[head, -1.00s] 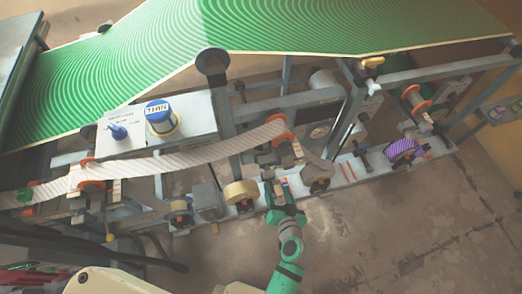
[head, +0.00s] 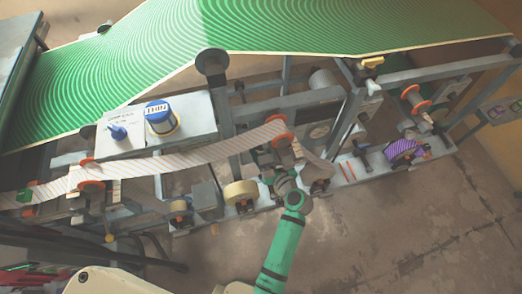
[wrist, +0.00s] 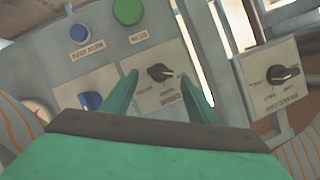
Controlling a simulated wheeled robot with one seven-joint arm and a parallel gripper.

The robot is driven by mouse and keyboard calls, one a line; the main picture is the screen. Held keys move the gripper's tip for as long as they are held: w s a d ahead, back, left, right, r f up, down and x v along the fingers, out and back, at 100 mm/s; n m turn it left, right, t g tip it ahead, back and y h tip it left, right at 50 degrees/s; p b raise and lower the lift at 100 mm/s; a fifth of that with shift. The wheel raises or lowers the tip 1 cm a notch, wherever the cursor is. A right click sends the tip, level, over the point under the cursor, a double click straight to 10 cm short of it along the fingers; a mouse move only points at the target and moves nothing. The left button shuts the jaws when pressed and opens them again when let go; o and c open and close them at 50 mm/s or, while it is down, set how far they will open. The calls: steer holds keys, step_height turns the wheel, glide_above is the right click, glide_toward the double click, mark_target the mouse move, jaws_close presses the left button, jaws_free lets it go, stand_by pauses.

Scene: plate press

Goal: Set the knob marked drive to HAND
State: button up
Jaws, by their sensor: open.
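My gripper (wrist: 160,80) is open in the wrist view, with its two green fingers apart. A dark knob (wrist: 160,72) on a grey panel shows between the fingertips; I cannot tell how near they are to it. A second dark knob (wrist: 284,73) sits on a separate grey box to the right of the fingers.
In the head view a striped web (head: 190,160) runs across rollers. The floor (head: 400,230) at right is clear.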

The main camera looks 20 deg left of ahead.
mark_target(261, 150)
steer(key=shift+x, duration=1.3)
steer(key=shift+c, duration=0.2)
steer(key=c, duration=1)
steer(key=shift+d+m, duration=0.15)
steer(key=shift+m, duration=0.15)
steer(key=m+y, duration=0.2)
steer(key=m, duration=0.1)
steer(key=shift+w+d+f, duration=0.15)
steer(key=shift+f, duration=0.05)
steer(key=m+y, duration=0.1)
steer(key=m, duration=0.2)
steer(key=m+y, duration=0.1)
steer(key=m, duration=0.1)
steer(key=shift+d+f+m+y, duration=0.1)
steer(key=shift+f+m+y, duration=0.2)
